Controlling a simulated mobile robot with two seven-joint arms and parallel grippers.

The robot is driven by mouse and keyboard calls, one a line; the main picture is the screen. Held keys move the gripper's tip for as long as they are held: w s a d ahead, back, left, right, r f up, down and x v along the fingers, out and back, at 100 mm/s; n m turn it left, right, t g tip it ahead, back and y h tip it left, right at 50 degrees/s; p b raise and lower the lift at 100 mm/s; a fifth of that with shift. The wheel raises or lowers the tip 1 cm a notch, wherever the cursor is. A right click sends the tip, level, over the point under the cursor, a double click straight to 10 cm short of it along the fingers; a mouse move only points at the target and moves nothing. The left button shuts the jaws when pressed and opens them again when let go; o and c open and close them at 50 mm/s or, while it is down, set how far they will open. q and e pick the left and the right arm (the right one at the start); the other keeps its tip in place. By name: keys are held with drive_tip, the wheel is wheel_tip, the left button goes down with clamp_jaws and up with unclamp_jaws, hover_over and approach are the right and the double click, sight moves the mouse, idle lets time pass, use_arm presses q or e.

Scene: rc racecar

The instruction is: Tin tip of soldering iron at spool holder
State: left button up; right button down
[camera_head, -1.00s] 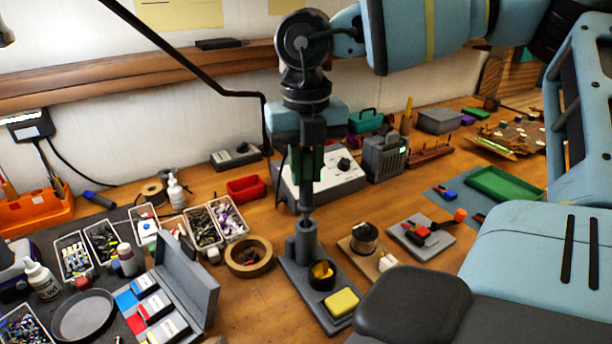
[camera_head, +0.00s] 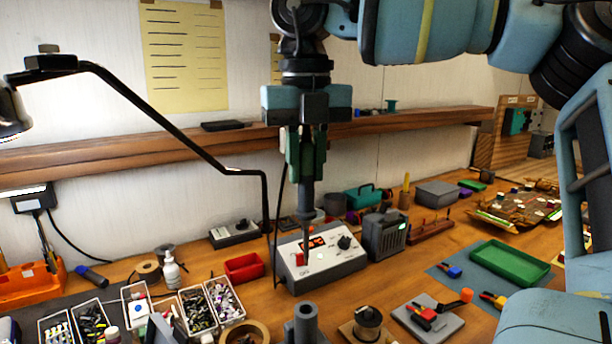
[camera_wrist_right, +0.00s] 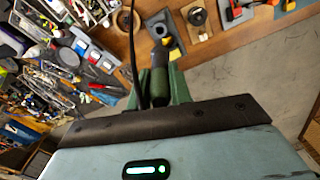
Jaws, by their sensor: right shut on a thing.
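My right gripper (camera_head: 305,165) points down in the head view, shut on the soldering iron (camera_head: 305,200). The iron hangs upright with its thin tip downward, in front of the soldering station (camera_head: 318,266) in the picture and clear above the grey iron stand (camera_head: 304,326). The spool holder (camera_head: 366,326) carries a solder spool and sits right of the stand, at the picture's bottom edge. In the right wrist view, the iron (camera_wrist_right: 160,86) sits between the green fingers, with the stand (camera_wrist_right: 168,36) and spool holder (camera_wrist_right: 197,17) beyond. My left gripper is not in view.
A grey block with red and orange tools (camera_head: 428,318) lies right of the spool holder. A red bin (camera_head: 244,267) and parts trays (camera_head: 197,311) stand to the left. A black lamp arm (camera_head: 160,115) and thin cable are close left of the iron. A shelf (camera_head: 420,118) runs behind.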

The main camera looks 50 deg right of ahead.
idle(0.3)
drive_tip(key=s+d+f+g, duration=0.2)
drive_tip(key=s+d+f, duration=0.5)
drive_tip(key=s+f, duration=0.2)
drive_tip(key=shift+s+d+g+h+p, duration=0.25)
drive_tip(key=shift+s+g+h+p, duration=0.1)
drive_tip(key=shift+s, duration=0.1)
drive_tip(key=shift+f, duration=0.1)
drive_tip(key=b+x, duration=0.1)
drive_tip(key=x, duration=0.1)
drive_tip(key=w+b+x, duration=0.1)
drive_tip(key=x, duration=0.2)
drive_tip(key=shift+w+a, duration=0.15)
drive_tip(key=shift+f, duration=0.1)
